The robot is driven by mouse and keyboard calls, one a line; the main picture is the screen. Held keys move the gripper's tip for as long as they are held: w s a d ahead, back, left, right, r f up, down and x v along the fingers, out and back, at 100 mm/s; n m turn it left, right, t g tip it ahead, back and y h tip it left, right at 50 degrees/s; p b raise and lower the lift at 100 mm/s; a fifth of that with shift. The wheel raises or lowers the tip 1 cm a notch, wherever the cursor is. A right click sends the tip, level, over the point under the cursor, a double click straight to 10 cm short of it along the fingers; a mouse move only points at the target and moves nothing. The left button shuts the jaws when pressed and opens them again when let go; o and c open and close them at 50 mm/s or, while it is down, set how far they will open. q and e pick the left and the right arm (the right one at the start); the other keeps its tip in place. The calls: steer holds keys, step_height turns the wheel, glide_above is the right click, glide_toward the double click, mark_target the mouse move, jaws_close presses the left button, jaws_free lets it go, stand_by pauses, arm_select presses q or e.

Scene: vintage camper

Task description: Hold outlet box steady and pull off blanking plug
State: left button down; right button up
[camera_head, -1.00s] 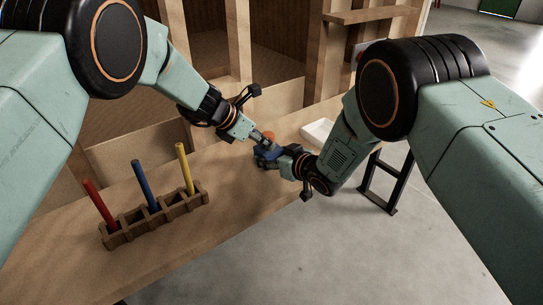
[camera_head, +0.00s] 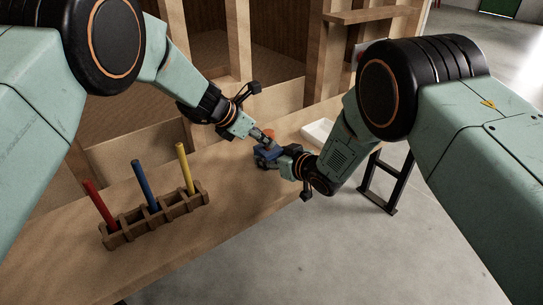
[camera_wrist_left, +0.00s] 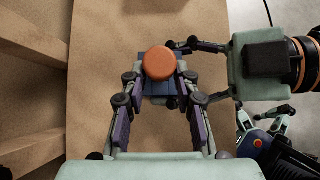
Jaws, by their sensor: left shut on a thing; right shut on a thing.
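The outlet box (camera_head: 267,155) is blue and sits just above or on the workbench in the middle of the head view. Its orange, round-capped blanking plug (camera_head: 269,132) is on its upper side; the left wrist view shows the cap (camera_wrist_left: 159,63) face-on over the box (camera_wrist_left: 160,88). My left gripper (camera_head: 264,138) reaches in from the upper left, its fingers closed around the plug close above the box. My right gripper (camera_head: 284,159) is shut on the box from the right. The exact finger contacts are small and partly hidden.
A wooden rack (camera_head: 158,215) with red, blue and yellow rods stands at the left on the workbench (camera_head: 225,205). A white tray (camera_head: 317,132) lies behind the grippers. Wooden framing rises behind the bench. The bench between rack and box is clear.

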mark_target(262, 151)
arm_select(q)
steer(key=shift+r, duration=1.2)
steer(key=shift+r, duration=0.1)
step_height(262, 151, up, 4)
steer(key=shift+f, duration=0.1)
stand_by(0.3)
arm_select(e)
steer(key=o, duration=1.4)
